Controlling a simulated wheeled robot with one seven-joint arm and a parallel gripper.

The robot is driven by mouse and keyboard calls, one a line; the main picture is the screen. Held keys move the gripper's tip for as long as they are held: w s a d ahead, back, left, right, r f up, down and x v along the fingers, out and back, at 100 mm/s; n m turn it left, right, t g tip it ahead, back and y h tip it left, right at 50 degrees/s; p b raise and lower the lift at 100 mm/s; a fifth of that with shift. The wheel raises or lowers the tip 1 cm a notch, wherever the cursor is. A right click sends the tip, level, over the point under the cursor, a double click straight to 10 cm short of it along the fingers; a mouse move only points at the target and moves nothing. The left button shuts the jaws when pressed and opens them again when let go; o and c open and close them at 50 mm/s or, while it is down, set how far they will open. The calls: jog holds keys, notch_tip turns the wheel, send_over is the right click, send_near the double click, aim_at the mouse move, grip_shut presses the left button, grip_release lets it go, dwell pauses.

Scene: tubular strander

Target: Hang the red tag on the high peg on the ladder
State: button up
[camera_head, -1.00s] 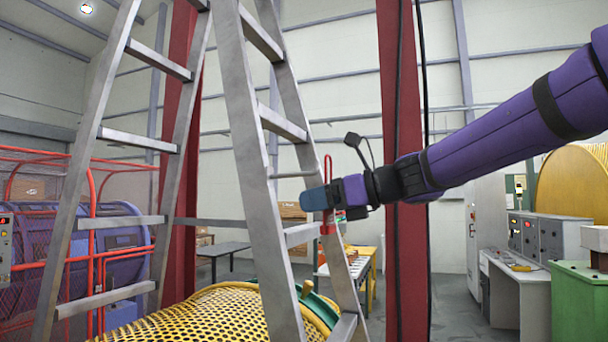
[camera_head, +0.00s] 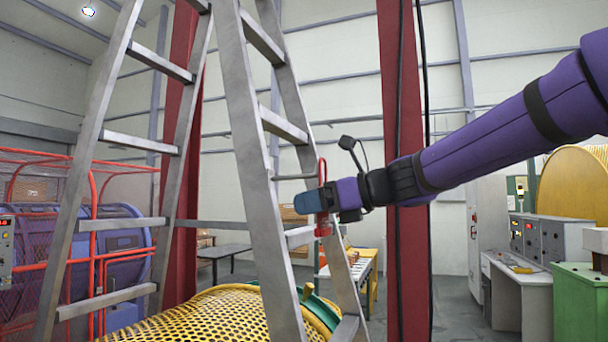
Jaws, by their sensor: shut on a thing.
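The red tag is in my gripper (camera_head: 308,203), which is shut on it in front of the ladder's right side. The tag's red loop (camera_head: 322,171) stands up above the jaws, and its red lower part (camera_head: 323,228) shows below them. The grey metal ladder (camera_head: 252,170) stands upright with its legs spread. A thin grey peg (camera_head: 293,177) sticks out to the right from its front rail, just above my gripper. The loop appears close to the peg's right end; I cannot tell whether the peg is inside it.
A red column (camera_head: 392,100) with a dark cable stands behind my arm. A yellow mesh guard (camera_head: 200,312) lies low behind the ladder. Red-framed guarding (camera_head: 92,260) is at left; control consoles (camera_head: 535,237) and a green machine block (camera_head: 575,300) are at right.

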aim_at(279, 217)
jog(key=shift+x, duration=1.8)
dwell(0.5)
jog(key=shift+a+f, duration=0.1)
jog(key=shift+f, duration=0.55)
dwell(0.4)
jog(key=o, duration=1)
jog(key=v, duration=0.9)
dwell(0.8)
dwell(0.4)
